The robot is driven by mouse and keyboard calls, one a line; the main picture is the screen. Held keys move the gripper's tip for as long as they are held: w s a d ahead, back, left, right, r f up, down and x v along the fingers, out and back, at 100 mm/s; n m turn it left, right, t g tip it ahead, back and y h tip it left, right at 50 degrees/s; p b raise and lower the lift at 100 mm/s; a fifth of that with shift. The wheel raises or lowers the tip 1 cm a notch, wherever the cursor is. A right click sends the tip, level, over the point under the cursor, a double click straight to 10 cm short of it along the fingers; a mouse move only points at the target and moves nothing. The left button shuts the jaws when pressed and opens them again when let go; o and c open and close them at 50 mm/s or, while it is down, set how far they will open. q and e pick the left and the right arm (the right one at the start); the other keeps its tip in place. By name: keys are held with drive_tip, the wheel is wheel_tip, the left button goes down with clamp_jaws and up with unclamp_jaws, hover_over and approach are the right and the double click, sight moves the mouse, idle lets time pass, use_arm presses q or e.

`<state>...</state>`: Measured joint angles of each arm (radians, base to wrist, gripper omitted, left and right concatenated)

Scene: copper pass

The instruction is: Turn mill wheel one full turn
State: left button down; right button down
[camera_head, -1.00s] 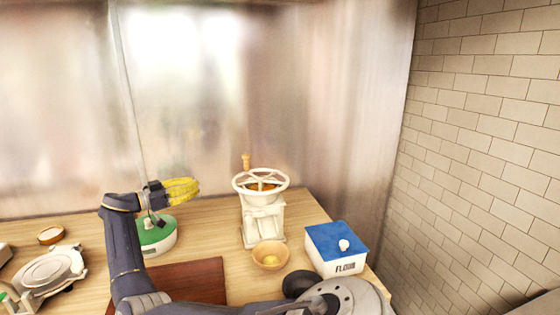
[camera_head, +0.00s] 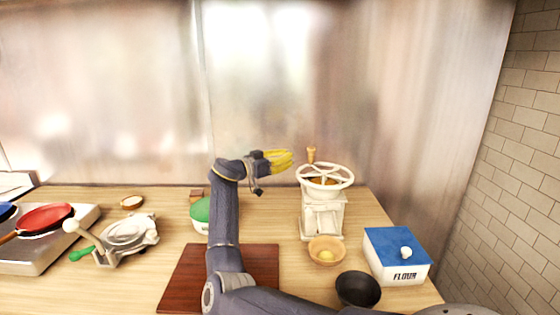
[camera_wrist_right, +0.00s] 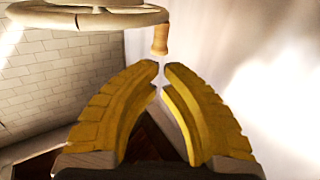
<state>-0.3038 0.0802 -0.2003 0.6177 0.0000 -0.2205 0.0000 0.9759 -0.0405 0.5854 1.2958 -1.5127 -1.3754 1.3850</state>
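The white mill (camera_head: 322,217) stands upright on the counter, with a spoked white wheel (camera_head: 325,184) on top. A wooden handle (camera_head: 311,155) stands up from the wheel's rim at its far left side. My right gripper (camera_head: 288,160) has yellow fingers and hovers left of the handle, apart from it. In the right wrist view the fingertips (camera_wrist_right: 161,68) are a narrow gap apart with nothing between them. The handle (camera_wrist_right: 160,39) shows just beyond the tips, below the pale wheel rim (camera_wrist_right: 85,17). My left gripper is not in view.
A wooden bowl (camera_head: 326,251) is in front of the mill, a dark bowl (camera_head: 357,289) nearer. A blue-lidded flour box (camera_head: 397,256) stands right. A green-topped item (camera_head: 201,211) is partly behind my arm, beside a brown board (camera_head: 185,281). A red pan (camera_head: 45,218) is far left.

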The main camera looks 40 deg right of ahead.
sight(309, 152)
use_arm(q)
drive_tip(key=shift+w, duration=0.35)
use_arm(e)
drive_tip(key=d, duration=0.2)
drive_tip(key=s+d, duration=0.1)
drive_tip(key=d, duration=0.5)
drive_tip(key=shift+s+d, duration=0.15)
drive_tip(key=shift+s, duration=0.05)
drive_tip(key=shift+s+d, duration=0.1)
